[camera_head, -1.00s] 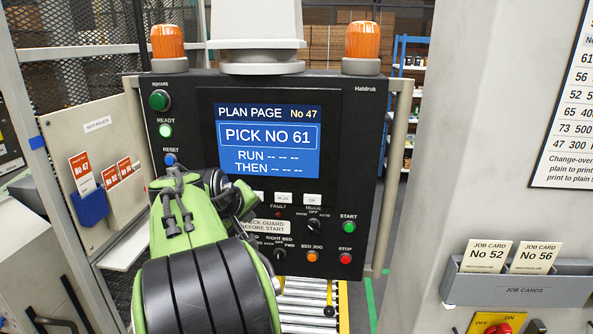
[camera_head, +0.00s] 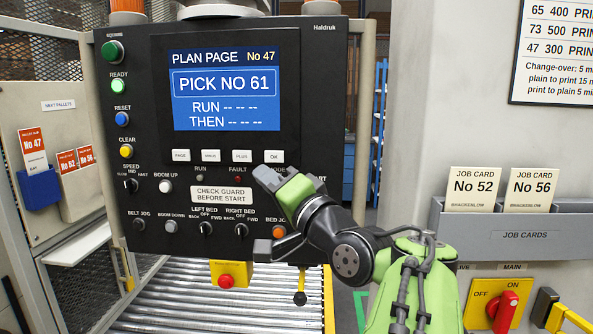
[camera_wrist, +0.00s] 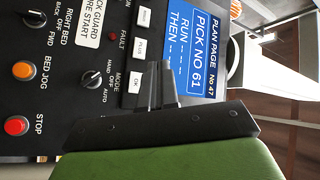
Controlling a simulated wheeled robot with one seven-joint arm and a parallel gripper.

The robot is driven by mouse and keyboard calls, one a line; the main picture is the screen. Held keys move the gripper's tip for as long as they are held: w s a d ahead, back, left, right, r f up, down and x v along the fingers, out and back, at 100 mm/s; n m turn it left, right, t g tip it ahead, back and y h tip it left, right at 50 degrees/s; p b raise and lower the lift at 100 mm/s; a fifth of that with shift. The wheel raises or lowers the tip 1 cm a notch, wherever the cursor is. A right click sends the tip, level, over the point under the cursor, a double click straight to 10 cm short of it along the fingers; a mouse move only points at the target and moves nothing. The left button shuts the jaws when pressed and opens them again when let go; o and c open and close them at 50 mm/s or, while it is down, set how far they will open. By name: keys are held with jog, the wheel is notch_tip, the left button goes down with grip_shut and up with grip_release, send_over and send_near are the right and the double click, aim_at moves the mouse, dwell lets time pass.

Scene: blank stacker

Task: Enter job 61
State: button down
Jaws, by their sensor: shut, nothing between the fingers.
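The black control panel (camera_head: 315,100) has a blue screen (camera_head: 226,90) reading PLAN PAGE No 47, PICK NO 61, with dashes after RUN and THEN. The screen also shows sideways in the wrist view (camera_wrist: 205,55). Below it sit white keys: PAGE (camera_head: 181,155), MINUS (camera_head: 211,155), PLUS (camera_head: 242,156) and OK (camera_head: 274,156). My gripper (camera_head: 266,176) is shut and empty, its tip just below the OK key in the head view. In the wrist view the fingers (camera_wrist: 158,84) are beside the OK key (camera_wrist: 135,86). I cannot tell whether they touch the panel.
Knobs and buttons fill the panel's lower half, including BED JOG (camera_head: 278,231). A red stop button (camera_head: 226,281) hangs below, above a roller bed (camera_head: 190,300). At right are a job card holder (camera_head: 520,236) with cards 52 and 56, and a red-handled switch (camera_head: 505,308).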

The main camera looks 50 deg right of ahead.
aim_at(265, 155)
jog(key=shift+w+d+p, duration=0.6)
jog(key=shift+w+d, duration=0.3)
jog(key=shift+d, duration=0.25)
jog(key=shift+w+d+p, duration=0.65)
jog(key=shift+w+d, duration=0.3)
jog(key=shift+d, duration=0.25)
jog(key=shift+w+d+p, duration=0.6)
jog(key=shift+w+d, duration=0.3)
jog(key=shift+d, duration=0.25)
jog(key=shift+w+d, duration=0.25)
jog(key=shift+d, duration=0.1)
jog(key=shift+w+d+r+p, duration=0.1)
jog(key=shift+w+d+p, duration=0.15)
jog(key=shift+p, duration=0.15)
jog(key=shift+s+a+b, duration=0.5)
jog(key=shift+a, duration=0.1)
